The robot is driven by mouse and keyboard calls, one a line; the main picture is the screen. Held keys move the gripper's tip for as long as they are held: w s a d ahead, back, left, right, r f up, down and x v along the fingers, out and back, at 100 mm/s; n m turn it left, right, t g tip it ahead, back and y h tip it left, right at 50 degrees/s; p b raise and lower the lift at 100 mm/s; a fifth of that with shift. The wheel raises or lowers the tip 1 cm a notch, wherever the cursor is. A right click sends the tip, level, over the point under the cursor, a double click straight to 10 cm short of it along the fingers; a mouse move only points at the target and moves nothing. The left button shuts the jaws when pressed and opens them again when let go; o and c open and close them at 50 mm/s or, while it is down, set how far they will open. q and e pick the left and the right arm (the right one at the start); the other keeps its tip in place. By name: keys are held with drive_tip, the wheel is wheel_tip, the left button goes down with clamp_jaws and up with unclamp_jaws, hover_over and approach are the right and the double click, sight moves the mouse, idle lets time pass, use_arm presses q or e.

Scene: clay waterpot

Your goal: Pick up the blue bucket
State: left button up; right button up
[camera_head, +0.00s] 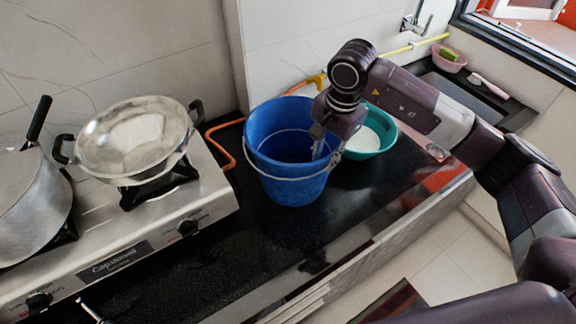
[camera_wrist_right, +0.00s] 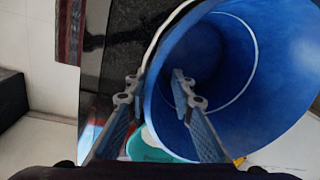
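The blue bucket (camera_head: 290,185) stands upright on the black counter (camera_head: 255,240), right of the stove. Its thin wire handle hangs down across the front. My right gripper (camera_head: 320,143) reaches down at the bucket's right rim. In the right wrist view, the bucket (camera_wrist_right: 275,90) fills the right side. There my right gripper (camera_wrist_right: 155,88) is open, with one finger inside the bucket and the other outside, and the rim and wall between them. Both fingers look apart from the wall, though contact is hard to judge. My left gripper is not in view.
A teal basin (camera_head: 385,128) with something white inside stands close right of the bucket. A gas stove (camera_head: 205,190) with a silver wok (camera_head: 135,140) and a pot (camera_head: 30,195) is at left. An orange hose (camera_head: 215,140) runs behind the bucket. The counter in front is clear.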

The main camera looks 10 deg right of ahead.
sight(319, 177)
drive_tip(key=shift+a+f+p, duration=0.15)
drive_tip(key=shift+f+p, duration=0.45)
drive_tip(key=shift+f, duration=0.2)
wheel_tip(319, 177, down, 4)
drive_tip(key=shift+w+a+r+p, duration=0.1)
drive_tip(key=shift+r+p, duration=0.15)
drive_tip(key=shift+p, duration=0.75)
drive_tip(key=shift+f, duration=0.45)
clamp_jaws()
drive_tip(key=shift+w, duration=0.1)
